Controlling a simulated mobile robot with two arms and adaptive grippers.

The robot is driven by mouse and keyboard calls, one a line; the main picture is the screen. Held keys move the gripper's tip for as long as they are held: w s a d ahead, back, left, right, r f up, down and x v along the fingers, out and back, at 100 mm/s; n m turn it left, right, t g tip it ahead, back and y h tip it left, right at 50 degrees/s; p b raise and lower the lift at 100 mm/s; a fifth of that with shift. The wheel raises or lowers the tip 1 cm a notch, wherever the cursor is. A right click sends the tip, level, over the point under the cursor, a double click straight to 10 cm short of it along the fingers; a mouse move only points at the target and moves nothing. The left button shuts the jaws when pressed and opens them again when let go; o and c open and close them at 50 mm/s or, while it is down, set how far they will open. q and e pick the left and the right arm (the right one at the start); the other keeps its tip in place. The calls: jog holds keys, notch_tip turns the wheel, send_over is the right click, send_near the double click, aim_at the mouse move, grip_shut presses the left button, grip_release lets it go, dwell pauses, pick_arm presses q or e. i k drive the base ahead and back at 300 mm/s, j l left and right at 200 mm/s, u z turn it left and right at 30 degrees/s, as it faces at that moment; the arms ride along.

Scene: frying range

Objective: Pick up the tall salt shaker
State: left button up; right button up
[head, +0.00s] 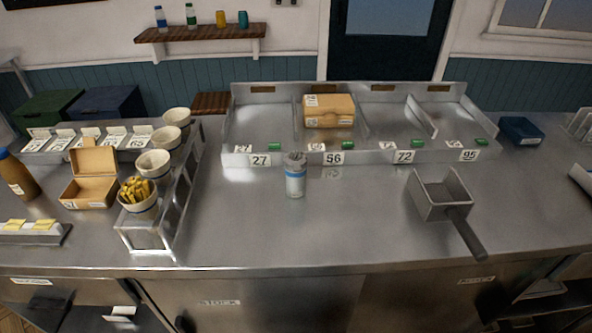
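A tall shaker (295,176) with a grey metal lid, a pale body and a blue band stands upright on the steel counter, left of the middle. It stands just in front of the low front edge of the sectioned tray, between the labels 27 and 56. Nothing touches it from the front or sides. Neither of my grippers shows in the head view.
A steel scoop (444,197) with a dark handle lies to the right. The sectioned tray (265,158) holds a closed carton (330,112). A cup rack (172,213) with several cups, one holding fries, and an open carton (91,178) stand left. The counter before the shaker is clear.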

aim_at(295, 183)
jog(key=k+l, duration=0.15)
jog(key=l, duration=0.2)
jog(key=k+l, duration=0.15)
jog(key=l, duration=0.25)
jog(key=k+l+u, duration=0.1)
jog(key=l, duration=0.25)
jog(key=k+l, duration=0.2)
jog(key=l, duration=0.15)
